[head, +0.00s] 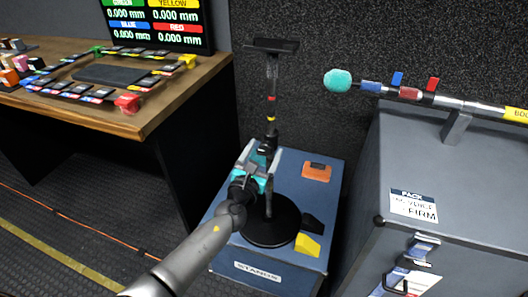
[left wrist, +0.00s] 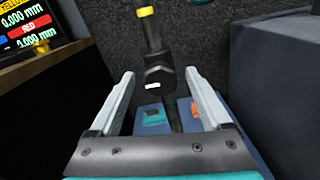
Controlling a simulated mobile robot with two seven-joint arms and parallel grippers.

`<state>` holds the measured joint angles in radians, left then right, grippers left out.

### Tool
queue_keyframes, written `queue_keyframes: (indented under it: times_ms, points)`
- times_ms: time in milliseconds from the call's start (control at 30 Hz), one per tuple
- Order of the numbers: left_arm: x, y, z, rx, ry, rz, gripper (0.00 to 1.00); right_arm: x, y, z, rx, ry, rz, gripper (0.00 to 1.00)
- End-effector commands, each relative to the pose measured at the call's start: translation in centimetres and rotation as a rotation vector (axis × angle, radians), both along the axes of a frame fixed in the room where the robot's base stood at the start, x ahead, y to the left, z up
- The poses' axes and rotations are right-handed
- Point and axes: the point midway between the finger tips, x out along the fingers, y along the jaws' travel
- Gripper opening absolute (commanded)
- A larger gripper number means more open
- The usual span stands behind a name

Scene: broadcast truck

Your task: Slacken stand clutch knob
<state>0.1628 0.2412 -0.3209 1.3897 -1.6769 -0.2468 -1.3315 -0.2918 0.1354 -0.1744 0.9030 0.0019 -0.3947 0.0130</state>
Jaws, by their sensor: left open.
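The stand (head: 271,95) rises from a round black base (head: 270,222) on a blue case, with red and yellow bands on its pole and a flat black top. Its black clutch knob (left wrist: 158,80), with a white mark, shows in the left wrist view between and beyond my fingers. My left gripper (head: 263,155) is open in front of the stand, and it also shows in the left wrist view (left wrist: 157,85). The fingers lie either side of the knob; I cannot tell whether they touch it. In the head view the gripper partly hides the knob. My right gripper is not in view.
The blue case (head: 225,240) also bears an orange item (head: 316,172) and a yellow block (head: 307,245). A grey case (head: 450,190) with a boom pole (head: 470,105) stands at right. A wooden desk (head: 150,110) with a monitor (head: 155,22) is at left.

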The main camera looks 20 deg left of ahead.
Motion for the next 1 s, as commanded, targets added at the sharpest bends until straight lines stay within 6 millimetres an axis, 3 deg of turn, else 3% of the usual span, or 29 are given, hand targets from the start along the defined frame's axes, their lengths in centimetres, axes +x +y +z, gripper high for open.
queue_keyframes:
  times_ms: [67, 733, 1000]
  points:
    - [-0.02, -0.01, -0.01, 0.0, 0.0, 0.0, 0.76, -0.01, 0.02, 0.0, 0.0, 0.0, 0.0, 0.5]
    - [-0.06, 0.01, -0.03, 0.0, 0.0, 0.0, 0.01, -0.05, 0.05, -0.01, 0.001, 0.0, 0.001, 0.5]
    - [-0.06, 0.01, -0.06, -0.016, 0.001, 0.0, 0.0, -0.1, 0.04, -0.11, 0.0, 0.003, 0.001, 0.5]
